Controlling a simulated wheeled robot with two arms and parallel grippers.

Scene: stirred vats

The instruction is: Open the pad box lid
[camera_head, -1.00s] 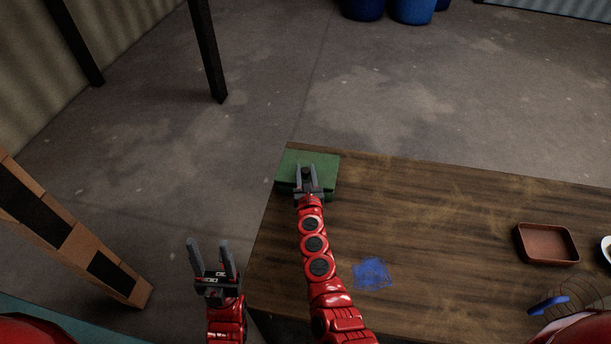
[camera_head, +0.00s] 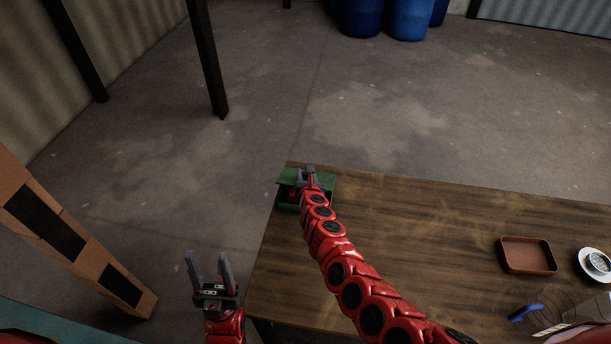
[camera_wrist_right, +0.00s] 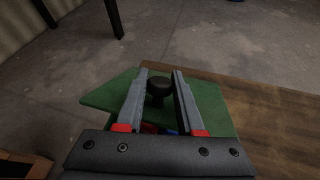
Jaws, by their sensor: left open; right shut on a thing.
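The pad box (camera_head: 284,205) is a small green box at the far left corner of the wooden table. Its green lid (camera_head: 286,177) looks raised and tilted above the box; it also shows in the right wrist view (camera_wrist_right: 108,101) with a black knob (camera_wrist_right: 159,88). My right gripper (camera_head: 307,174) is shut on the knob, with a finger on each side of it in the right wrist view (camera_wrist_right: 160,76). Bits of red and blue show below the lid between the fingers. My left gripper (camera_head: 207,264) is open and empty, left of the table edge.
The wooden table (camera_head: 430,230) is mostly bare. A brown tray (camera_head: 528,256), a white saucer with a cup (camera_head: 598,262) and a blue-handled wire tool (camera_head: 527,312) are at its right. A brown post with dark panels (camera_head: 80,240) stands left. Blue barrels (camera_head: 385,15) stand far off.

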